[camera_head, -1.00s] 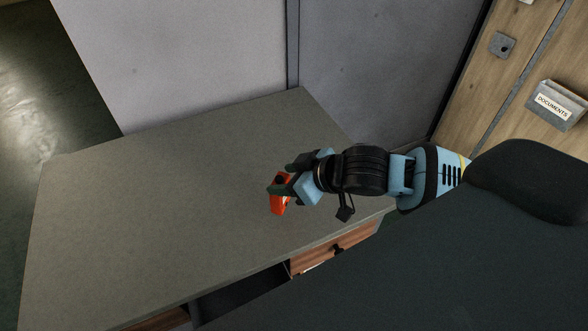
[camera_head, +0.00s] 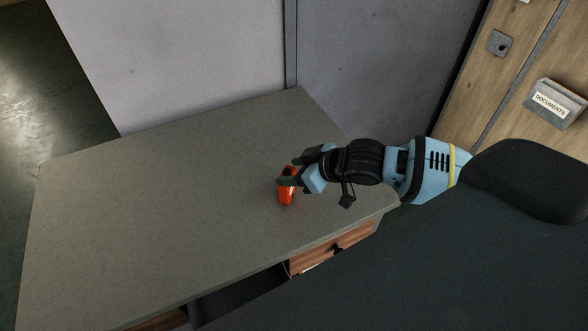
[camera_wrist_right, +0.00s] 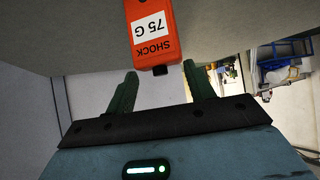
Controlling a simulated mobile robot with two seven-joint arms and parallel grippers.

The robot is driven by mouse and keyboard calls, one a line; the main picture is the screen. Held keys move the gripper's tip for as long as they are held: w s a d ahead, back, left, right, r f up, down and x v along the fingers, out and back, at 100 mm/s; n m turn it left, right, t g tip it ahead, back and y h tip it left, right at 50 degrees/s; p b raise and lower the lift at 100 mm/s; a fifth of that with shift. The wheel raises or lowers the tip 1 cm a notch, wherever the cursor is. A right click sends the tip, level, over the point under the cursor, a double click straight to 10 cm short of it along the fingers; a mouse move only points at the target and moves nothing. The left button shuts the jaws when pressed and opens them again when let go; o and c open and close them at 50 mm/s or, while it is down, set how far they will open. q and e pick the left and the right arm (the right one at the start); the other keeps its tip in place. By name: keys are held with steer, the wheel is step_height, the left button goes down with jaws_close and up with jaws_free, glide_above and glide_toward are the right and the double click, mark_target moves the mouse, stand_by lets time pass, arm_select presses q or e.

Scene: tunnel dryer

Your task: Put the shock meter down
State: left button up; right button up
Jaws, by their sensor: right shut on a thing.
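The shock meter (camera_head: 286,192) is a small orange block with a dark top end, over the right part of the grey desk top (camera_head: 150,215). It looks close to the desk surface, but I cannot tell whether it touches it. The same gripper (camera_wrist_right: 165,88) shows in the wrist view. My left gripper is not in view.
The desk top is bare to the left. A wooden drawer (camera_head: 335,248) with a dark knob sits under its front edge. Grey panels (camera_head: 190,60) stand behind. A documents holder (camera_head: 553,103) hangs on the wooden cabinet.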

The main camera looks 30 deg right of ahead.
steer(key=shift+f, duration=0.1)
steer(key=o, duration=1.3)
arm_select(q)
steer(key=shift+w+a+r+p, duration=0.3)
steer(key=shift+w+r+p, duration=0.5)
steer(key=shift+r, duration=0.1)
arm_select(e)
steer(key=v, duration=1.2)
